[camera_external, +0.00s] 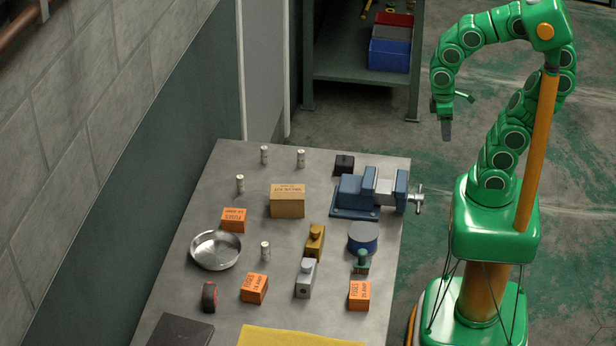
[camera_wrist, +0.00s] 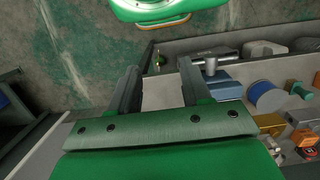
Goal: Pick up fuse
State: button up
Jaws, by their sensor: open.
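Several small silvery cylindrical fuses stand upright on the grey workbench. In the external view, one fuse (camera_external: 264,155) and another fuse (camera_external: 300,158) stand near the far edge. A third fuse (camera_external: 240,184) stands left of the cardboard valve kit box, and another fuse (camera_external: 265,251) stands right of the metal bowl. My gripper (camera_external: 446,128) hangs in the air off the bench's right side, well apart from the fuses. In the wrist view, my gripper (camera_wrist: 158,75) is open with nothing between its fingers. I cannot make out any fuse in the wrist view.
The bench (camera_external: 200,200) holds a blue vise (camera_external: 365,190), a valve kit box (camera_external: 287,202), orange fuse boxes (camera_external: 234,220), a steel bowl (camera_external: 216,249), valves (camera_external: 315,240), a blue spool (camera_external: 362,238) and a yellow cloth (camera_external: 295,336). A shelf (camera_external: 362,65) stands behind.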

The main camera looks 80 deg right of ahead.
jog(key=shift+o, duration=0.2)
jog(key=n+t, duration=0.2)
jog(key=n, duration=0.1)
send_over(301, 151)
jog(key=f, duration=0.8)
jog(key=s+f, duration=0.1)
jog(key=f, duration=0.4)
jog(key=shift+a+f, duration=0.1)
jog(key=shift+a, duration=0.25)
jog(key=shift+f, duration=1.25)
jog(key=shift+w+d+f, duration=0.1)
jog(key=shift+w+f, duration=0.1)
jog(key=shift+f, duration=0.65)
jog(key=shift+w+d+f, duration=0.1)
jog(key=shift+w+f, duration=0.05)
jog(key=shift+f, duration=0.75)
jog(key=shift+w+d+f, duration=0.1)
jog(key=shift+w+f, duration=0.1)
jog(key=shift+f, duration=0.65)
jog(key=shift+c, duration=0.4)
